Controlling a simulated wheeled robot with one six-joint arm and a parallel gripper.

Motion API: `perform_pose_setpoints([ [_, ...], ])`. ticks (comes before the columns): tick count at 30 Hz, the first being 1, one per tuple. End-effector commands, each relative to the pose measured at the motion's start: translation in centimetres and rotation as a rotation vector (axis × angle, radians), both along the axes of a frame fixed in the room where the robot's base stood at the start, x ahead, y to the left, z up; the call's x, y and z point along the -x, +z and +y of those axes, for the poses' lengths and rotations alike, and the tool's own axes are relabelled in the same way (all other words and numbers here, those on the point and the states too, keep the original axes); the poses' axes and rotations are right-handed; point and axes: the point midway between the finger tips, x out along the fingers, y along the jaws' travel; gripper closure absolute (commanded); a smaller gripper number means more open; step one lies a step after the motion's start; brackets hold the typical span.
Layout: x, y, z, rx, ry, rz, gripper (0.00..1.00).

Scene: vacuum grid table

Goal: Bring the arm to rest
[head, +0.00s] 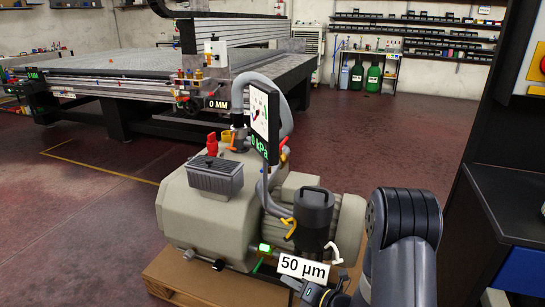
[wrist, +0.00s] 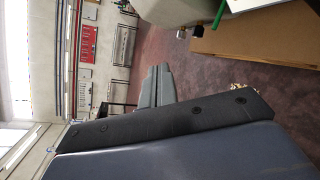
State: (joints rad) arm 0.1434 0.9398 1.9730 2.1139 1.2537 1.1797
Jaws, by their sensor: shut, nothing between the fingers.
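My arm (head: 402,235) rises at the lower right of the head view, dark grey and bent, in front of the beige vacuum pump. My gripper (wrist: 158,72) shows in the middle of the wrist view as grey fingers close together, shut and empty. In the head view I cannot make out its fingertips; part of the arm's end is cut off by the bottom edge. The wrist view is turned sideways.
The beige vacuum pump (head: 212,222) stands on a wooden pallet (head: 165,275), close to the arm's left. A black and blue cabinet (head: 500,225) stands at right. The large grid table (head: 120,66) is behind. Red floor (head: 400,130) lies open beyond.

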Motion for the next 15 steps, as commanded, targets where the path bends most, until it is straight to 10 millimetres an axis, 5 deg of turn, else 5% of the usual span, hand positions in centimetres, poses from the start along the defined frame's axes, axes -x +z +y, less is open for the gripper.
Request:
perform_pose_setpoints([
  [10, -4.7, -1.5, 5.2, 0.002, 0.007, -0.006, 1.0],
  [15, -7.7, 0.0, 4.9, 0.003, 0.001, -0.009, 1.0],
])
